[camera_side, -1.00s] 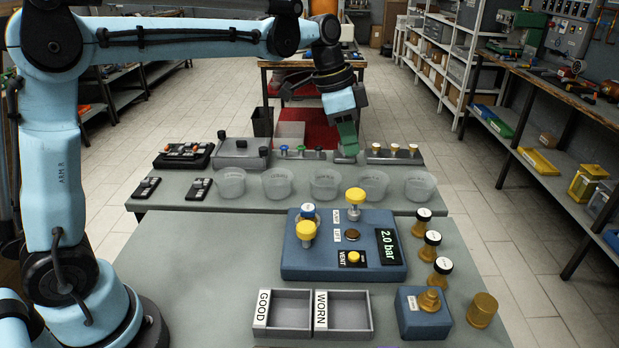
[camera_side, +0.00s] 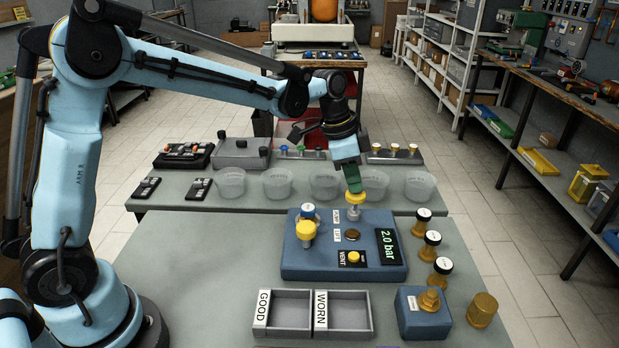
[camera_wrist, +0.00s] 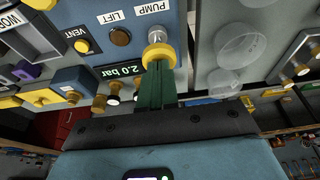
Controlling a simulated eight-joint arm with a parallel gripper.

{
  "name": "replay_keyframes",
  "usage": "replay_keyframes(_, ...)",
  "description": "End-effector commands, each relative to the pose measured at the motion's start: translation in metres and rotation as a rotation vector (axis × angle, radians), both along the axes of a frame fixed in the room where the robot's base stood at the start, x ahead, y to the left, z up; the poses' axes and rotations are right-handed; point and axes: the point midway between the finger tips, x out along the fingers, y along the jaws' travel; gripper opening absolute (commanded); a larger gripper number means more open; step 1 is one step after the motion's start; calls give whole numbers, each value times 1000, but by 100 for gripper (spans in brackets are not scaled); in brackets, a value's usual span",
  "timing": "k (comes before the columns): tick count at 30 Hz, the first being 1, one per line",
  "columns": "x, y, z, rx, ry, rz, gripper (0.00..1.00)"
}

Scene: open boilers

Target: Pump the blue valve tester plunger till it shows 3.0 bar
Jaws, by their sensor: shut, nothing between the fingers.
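The blue valve tester (camera_side: 290,265) stands on the near bench, and its display (camera_side: 390,247) reads 2.0 bar. The pump plunger (camera_side: 354,200) has a yellow round knob on a pale stem, beside the PUMP label. In the wrist view the plunger (camera_wrist: 158,54) is at the fingertips. My gripper (camera_side: 353,187) is shut, with green fingers pointing down at the knob top; it also shows in the wrist view (camera_wrist: 157,68). It looks at or just above the knob; I cannot tell whether it touches. The knob stands raised above the tester.
The VENT button (camera_side: 353,257) and LIFT button (camera_side: 352,235) are in front of the plunger. Several gauge-topped valves (camera_side: 432,239) stand to the right. Clear cups (camera_side: 324,184) line the bench behind.

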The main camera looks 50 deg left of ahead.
Motion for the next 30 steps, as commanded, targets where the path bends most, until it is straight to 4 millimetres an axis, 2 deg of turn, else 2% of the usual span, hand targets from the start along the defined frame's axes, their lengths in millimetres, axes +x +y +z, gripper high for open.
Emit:
replay_keyframes(10,0,0,-27,0,0,0,0)
replay_keyframes(20,0,0,-30,3,0,-1,0)
replay_keyframes(25,1,0,-20,2,-1,-1,0)
replay_keyframes(30,1,0,7,0,-1,0,0)
